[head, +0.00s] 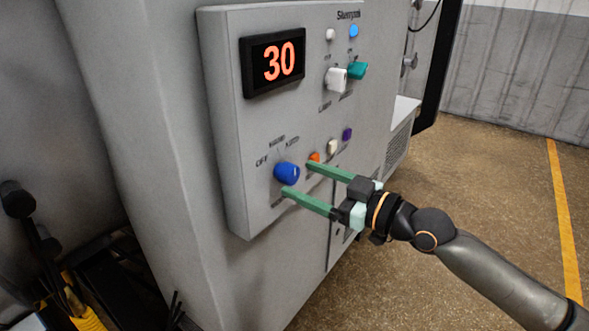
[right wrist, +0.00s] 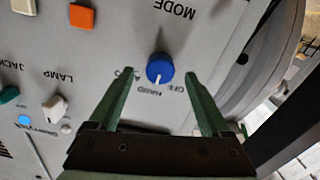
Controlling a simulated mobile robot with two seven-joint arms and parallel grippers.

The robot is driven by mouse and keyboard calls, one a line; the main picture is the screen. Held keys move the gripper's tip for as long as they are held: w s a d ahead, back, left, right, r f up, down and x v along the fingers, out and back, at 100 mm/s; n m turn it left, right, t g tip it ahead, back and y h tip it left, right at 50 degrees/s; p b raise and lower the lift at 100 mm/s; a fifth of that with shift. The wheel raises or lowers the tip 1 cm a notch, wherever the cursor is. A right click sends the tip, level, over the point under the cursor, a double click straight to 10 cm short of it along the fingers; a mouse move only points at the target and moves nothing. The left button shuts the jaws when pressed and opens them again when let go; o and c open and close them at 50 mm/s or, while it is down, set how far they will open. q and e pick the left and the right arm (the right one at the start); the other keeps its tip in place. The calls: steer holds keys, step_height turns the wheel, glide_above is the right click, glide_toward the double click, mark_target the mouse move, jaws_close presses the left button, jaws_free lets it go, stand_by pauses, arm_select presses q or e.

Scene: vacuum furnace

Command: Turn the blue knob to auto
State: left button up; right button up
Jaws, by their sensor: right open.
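The blue knob (head: 287,173) is on the grey control panel, below the red "30" display. OFF, HAND and AUTO labels lie around its upper side. In the right wrist view, which shows the panel upside down, the blue knob (right wrist: 160,68) has a white mark pointing roughly at HAND. My right gripper (head: 298,179) is open and empty, its green fingers reaching toward the panel. In the right wrist view my right gripper (right wrist: 160,73) has one fingertip on each side of the knob, with gaps. Contact cannot be told. My left gripper is not in view.
An orange button (head: 314,157) is close to the upper finger. A white button (head: 332,147) and a purple button (head: 347,134) are further right. A white lever knob (head: 336,80) and a teal one (head: 358,70) are higher up. Open floor (head: 480,180) lies right.

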mark_target(295, 177)
steer(key=shift+x, duration=1.6)
jaws_close()
